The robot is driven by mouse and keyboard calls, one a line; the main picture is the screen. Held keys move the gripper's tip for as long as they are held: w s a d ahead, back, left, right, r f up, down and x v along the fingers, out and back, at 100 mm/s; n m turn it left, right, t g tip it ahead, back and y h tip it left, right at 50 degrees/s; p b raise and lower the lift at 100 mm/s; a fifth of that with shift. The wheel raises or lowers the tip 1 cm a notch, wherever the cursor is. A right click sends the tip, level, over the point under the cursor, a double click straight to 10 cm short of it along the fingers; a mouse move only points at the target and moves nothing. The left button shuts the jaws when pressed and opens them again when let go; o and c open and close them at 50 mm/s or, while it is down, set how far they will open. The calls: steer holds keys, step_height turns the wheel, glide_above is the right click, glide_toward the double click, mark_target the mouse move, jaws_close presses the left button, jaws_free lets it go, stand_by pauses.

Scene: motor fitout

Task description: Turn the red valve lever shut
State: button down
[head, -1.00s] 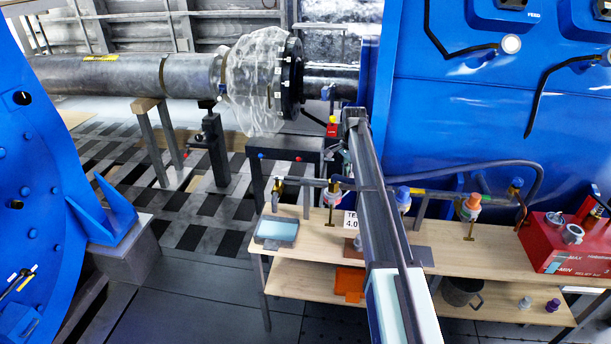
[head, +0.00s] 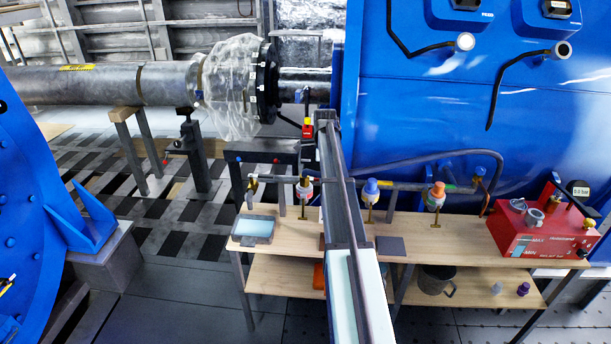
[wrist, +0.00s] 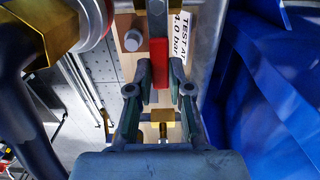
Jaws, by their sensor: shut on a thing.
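The red valve lever (wrist: 158,62) shows in the wrist view, upright in the picture between my fingertips. My gripper (wrist: 159,78) is shut on it, one finger on each side. A grey metal bar or pipe (wrist: 157,20) runs beyond the lever, and a brass fitting (wrist: 160,116) shows between the finger bases. In the head view my arm crosses the middle of the bench; my gripper and the lever cannot be made out there.
A wooden bench (head: 285,228) carries a pipe row with a blue-capped fitting (head: 371,187), an orange-capped fitting (head: 437,192) and a red pump box (head: 535,235). A "TEST AT 4.0 bar" label (wrist: 183,38) lies near the lever. Blue housing (head: 450,120) stands behind.

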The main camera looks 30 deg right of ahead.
stand_by(0.3)
steer(key=c, duration=1.1)
jaws_free()
steer(key=shift+s, duration=0.1)
steer(key=shift+o, duration=0.2)
steer(key=shift+r, duration=0.1)
step_height(320, 180, up, 12)
